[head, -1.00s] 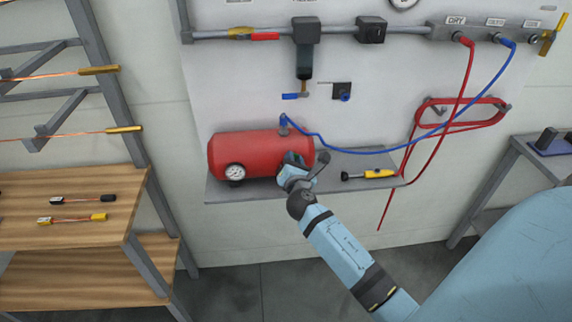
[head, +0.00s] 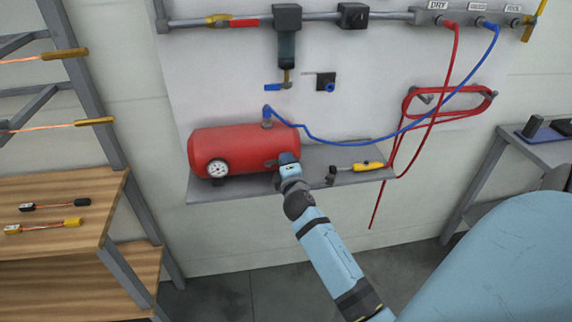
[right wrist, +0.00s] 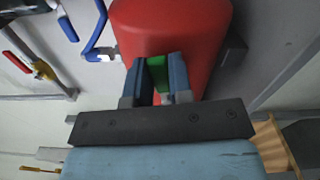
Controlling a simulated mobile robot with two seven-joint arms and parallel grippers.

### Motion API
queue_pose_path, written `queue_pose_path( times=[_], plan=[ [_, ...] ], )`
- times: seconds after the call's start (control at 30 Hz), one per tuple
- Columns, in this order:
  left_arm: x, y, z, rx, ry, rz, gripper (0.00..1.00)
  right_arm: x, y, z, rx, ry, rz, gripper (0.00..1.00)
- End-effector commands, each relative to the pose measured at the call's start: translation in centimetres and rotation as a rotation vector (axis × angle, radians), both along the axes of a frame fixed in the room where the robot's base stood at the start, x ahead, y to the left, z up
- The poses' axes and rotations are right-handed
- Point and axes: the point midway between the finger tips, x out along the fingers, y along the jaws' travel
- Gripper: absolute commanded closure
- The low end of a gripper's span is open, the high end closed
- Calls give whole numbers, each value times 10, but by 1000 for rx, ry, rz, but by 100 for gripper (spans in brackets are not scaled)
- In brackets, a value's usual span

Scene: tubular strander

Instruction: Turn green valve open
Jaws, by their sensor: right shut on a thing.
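The green valve handle (right wrist: 157,73) shows in the right wrist view as a green piece between the two fingers of my right gripper (right wrist: 158,82). The gripper is shut on it, in front of the red tank (right wrist: 172,28). In the head view, my right gripper (head: 288,160) is at the right end of the red tank (head: 240,150), and the green handle is hidden there. My left gripper is not in view.
The tank, with a pressure gauge (head: 217,169), sits on a grey shelf (head: 345,178). A yellow-handled tool (head: 368,166) lies to the right. A blue hose (head: 345,143) runs from the tank's top. A wooden table (head: 60,235) stands at left.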

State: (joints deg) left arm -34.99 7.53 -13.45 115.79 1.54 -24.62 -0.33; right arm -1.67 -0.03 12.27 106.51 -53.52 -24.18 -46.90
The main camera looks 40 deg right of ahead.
Motion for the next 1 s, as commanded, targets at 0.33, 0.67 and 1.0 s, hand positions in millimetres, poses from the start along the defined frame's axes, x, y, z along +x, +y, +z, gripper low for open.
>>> queue_pose_path(
  times=[0.33,0.67,1.0],
  plan=[
    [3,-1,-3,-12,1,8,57,0,-1,-8,118,-71,0,100],
    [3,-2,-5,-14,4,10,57,0,-1,-8,138,-83,0,100],
    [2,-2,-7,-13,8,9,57,0,0,-8,138,-83,0,54]
  ],
)
